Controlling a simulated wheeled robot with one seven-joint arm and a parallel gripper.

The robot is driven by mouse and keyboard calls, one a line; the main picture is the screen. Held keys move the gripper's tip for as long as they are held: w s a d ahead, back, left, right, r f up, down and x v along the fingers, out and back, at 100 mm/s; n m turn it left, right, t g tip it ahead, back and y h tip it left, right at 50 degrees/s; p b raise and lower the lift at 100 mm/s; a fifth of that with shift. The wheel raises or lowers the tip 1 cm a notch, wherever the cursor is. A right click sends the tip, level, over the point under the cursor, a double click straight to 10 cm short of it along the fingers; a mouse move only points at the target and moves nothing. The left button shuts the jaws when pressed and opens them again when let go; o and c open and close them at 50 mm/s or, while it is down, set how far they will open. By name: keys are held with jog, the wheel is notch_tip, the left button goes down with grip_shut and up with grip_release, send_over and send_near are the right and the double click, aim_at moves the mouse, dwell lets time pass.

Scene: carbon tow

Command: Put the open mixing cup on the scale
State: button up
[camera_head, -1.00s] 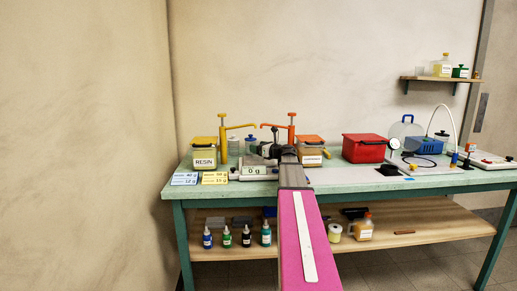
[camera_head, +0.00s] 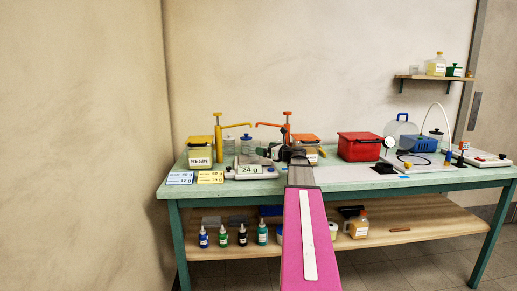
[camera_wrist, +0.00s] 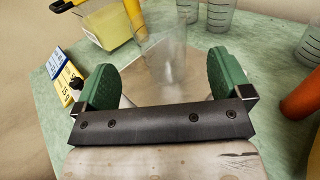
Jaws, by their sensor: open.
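The open mixing cup (camera_wrist: 165,65) is clear and empty, and in the wrist view it stands upright on the scale's plate (camera_wrist: 150,82). My gripper (camera_wrist: 168,82) is open, with one green finger pad on each side of the cup and a visible gap to each. In the head view the scale's display (camera_head: 249,170) reads 24 g. There my gripper and arm hide most of the plate, and the cup is hard to make out.
The yellow-lidded resin container (camera_head: 200,152) and its yellow pump stand to the left, the orange pump (camera_head: 287,128) behind. More clear cups (camera_wrist: 220,12) stand beyond the scale. Label cards (camera_head: 180,178) lie at the front left. A red box (camera_head: 359,147) stands to the right.

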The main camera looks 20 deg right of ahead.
jog(key=shift+v, duration=2.05)
jog(key=shift+c, duration=0.3)
